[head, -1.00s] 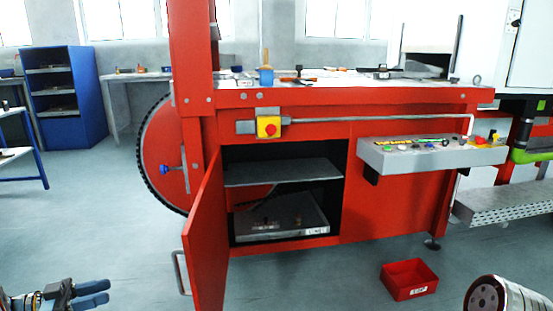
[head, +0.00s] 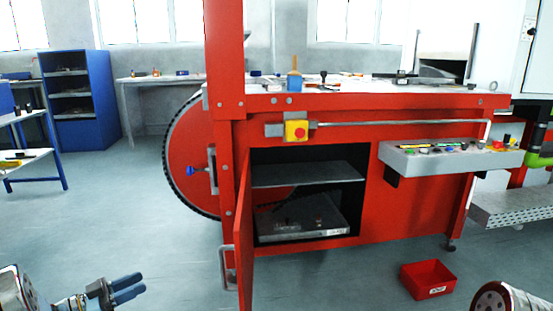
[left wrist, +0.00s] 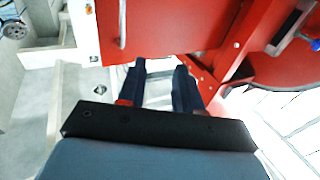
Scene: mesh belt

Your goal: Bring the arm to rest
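My left gripper (head: 128,287) is at the lower left of the head view, out over the floor to the left of the red machine. Its two dark blue fingers point right, with a narrow gap between them. In the left wrist view the fingers (left wrist: 160,88) also stand apart with nothing between them. My right arm shows only as a rounded grey and red part at the lower right of the head view; its gripper is out of frame.
The red machine (head: 410,205) has an open cabinet door (head: 245,250) swung out near my left gripper. A red bin (head: 428,280) lies on the floor at the right. A control panel (head: 450,156) juts from the machine. Open floor (head: 120,215) lies at left.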

